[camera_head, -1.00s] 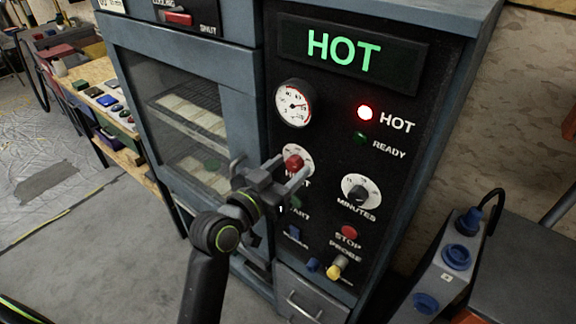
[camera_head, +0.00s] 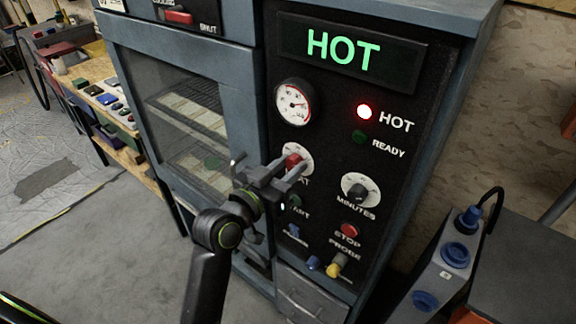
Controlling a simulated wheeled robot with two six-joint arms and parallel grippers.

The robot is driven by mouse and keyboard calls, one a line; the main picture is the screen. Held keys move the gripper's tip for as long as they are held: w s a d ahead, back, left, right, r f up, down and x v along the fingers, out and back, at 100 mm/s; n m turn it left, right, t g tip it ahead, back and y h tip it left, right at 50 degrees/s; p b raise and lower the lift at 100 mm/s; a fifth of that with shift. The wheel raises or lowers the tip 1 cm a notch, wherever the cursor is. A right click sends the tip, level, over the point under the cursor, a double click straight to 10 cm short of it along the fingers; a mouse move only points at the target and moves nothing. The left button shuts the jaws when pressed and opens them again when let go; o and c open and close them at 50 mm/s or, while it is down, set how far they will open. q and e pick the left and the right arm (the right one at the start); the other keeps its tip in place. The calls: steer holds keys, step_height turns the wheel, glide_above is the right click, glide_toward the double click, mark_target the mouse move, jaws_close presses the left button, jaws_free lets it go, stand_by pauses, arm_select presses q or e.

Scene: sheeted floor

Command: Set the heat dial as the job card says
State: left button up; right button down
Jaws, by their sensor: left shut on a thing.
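The heat dial (camera_head: 292,161) is a red knob on a white scale plate on the black control panel (camera_head: 330,190). My left gripper (camera_head: 284,170) is at the dial, shut on its red knob, and its fingers hide part of the scale and of the label below. The pointer setting cannot be read. The green display (camera_head: 343,50) reads HOT, and the red HOT lamp (camera_head: 364,111) is lit. The READY lamp (camera_head: 359,137) is dark. A round gauge (camera_head: 293,102) sits above the dial. The job card and my right gripper are not clearly in view.
The MINUTES dial (camera_head: 360,188) and the red STOP button (camera_head: 349,230) lie right of and below my gripper. The glass oven door (camera_head: 185,115) is shut at the left. A grey box with blue sockets (camera_head: 456,254) stands at the right.

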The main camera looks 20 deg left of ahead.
arm_select(q)
steer(key=n+p, duration=0.3)
steer(key=shift+r, duration=0.2)
steer(key=n+p, duration=0.2)
steer(key=n, duration=0.1)
steer(key=n+p, duration=0.2)
steer(key=n, duration=0.1)
steer(key=shift+f, duration=0.1)
steer(key=shift+f+n+p, duration=0.1)
steer(key=shift+n+p, duration=0.45)
steer(key=shift+n, duration=0.65)
steer(key=o, duration=1)
